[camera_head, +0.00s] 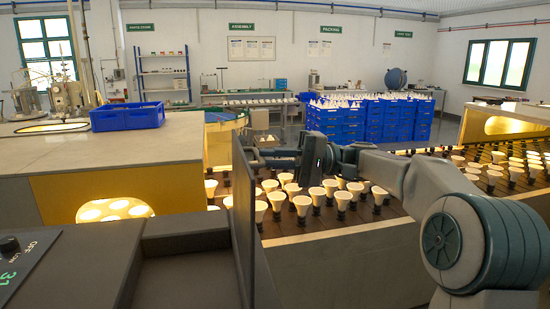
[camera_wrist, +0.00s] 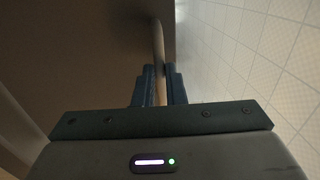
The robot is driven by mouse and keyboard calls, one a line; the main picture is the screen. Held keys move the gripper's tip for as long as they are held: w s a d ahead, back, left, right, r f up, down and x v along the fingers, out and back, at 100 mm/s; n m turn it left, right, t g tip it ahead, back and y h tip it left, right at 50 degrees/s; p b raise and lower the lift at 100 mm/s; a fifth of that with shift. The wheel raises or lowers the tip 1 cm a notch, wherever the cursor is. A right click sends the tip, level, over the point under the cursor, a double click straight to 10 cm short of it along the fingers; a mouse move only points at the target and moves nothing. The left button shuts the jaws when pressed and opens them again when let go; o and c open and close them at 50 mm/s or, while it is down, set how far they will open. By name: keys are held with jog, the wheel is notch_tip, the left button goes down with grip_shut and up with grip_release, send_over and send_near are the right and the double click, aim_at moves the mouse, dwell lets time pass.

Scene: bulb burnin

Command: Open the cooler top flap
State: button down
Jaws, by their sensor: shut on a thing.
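The cooler (camera_head: 185,262) is the dark box at the bottom of the head view, with a shallow open recess facing up. Its top flap (camera_head: 243,215) stands roughly upright along the right side of that recess, seen nearly edge-on. My gripper (camera_head: 254,157) reaches in from the right at the flap's upper part. In the wrist view my gripper's fingers (camera_wrist: 161,84) are closed about a thin pale bar (camera_wrist: 158,42) along the edge of a brown panel (camera_wrist: 85,50), which looks like the flap. The exact finger contact is hidden in the head view.
A control panel with a lit display (camera_head: 10,275) is at the lower left. A conveyor (camera_head: 330,240) with rows of bulbs runs behind the flap and under my arm. A blue crate (camera_head: 127,116) sits on the grey counter (camera_head: 100,150). Stacked blue crates (camera_head: 370,120) stand farther back.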

jog(key=shift+f, duration=0.35)
jog(key=c, duration=1.5)
grip_release()
jog(key=shift+a, duration=0.2)
jog(key=b+v, duration=0.1)
jog(key=v, duration=1.3)
jog(key=shift+s+r, duration=0.1)
